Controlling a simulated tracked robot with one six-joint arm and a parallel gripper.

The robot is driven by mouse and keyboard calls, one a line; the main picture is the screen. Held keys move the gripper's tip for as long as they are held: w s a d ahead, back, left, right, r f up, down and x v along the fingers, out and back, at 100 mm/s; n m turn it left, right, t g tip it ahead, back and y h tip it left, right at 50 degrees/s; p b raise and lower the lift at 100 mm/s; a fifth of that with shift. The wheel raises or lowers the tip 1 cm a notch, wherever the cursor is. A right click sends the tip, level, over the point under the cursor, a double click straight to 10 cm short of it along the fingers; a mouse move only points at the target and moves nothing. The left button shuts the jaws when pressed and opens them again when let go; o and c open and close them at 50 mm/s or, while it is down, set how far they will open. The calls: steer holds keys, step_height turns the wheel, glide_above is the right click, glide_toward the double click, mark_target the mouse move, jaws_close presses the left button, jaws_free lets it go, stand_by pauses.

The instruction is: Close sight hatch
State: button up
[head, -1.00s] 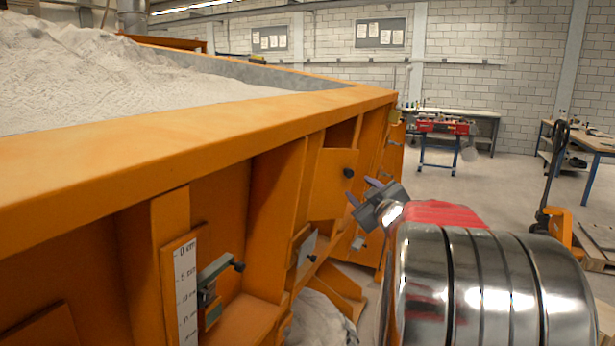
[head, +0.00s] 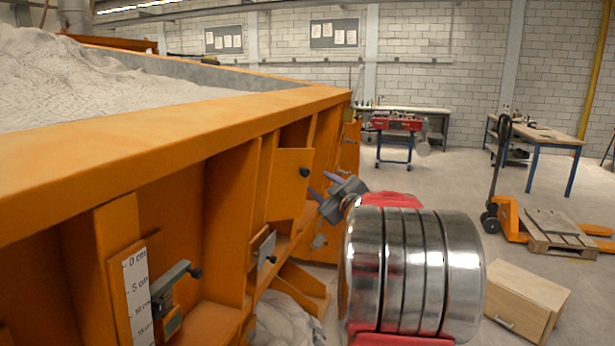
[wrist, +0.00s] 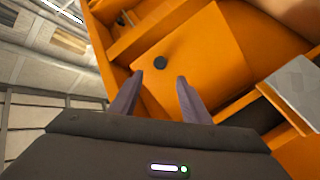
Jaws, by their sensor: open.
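An orange hatch panel (head: 284,190) with a round black knob (head: 305,171) is on the side of the orange sandbed, between upright ribs. It seems to stand at an angle to the wall, though how far is hard to tell. In the wrist view the panel (wrist: 210,55) lies ahead of the fingers, with the knob (wrist: 160,62) near its left edge. My gripper (head: 320,183) is open and empty, just right of and slightly below the knob in the head view. In the wrist view the knob shows just beyond the gap between the fingertips (wrist: 160,77), with no clear contact.
The sandbed's thick top rim (head: 180,135) runs above the hatch. A scale strip (head: 138,292) and a grey clamp (head: 172,290) are at the lower left. A wooden cabinet (head: 525,300), a pallet jack (head: 500,180) and a red-topped stand (head: 395,125) are on the right; open floor lies between.

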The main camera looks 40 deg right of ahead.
mark_target(306, 173)
steer(key=x, duration=1)
steer(key=shift+w+d, duration=0.1)
steer(key=shift+w, duration=0.15)
steer(key=shift+c, duration=0.6)
jaws_close()
steer(key=shift+w, duration=0.1)
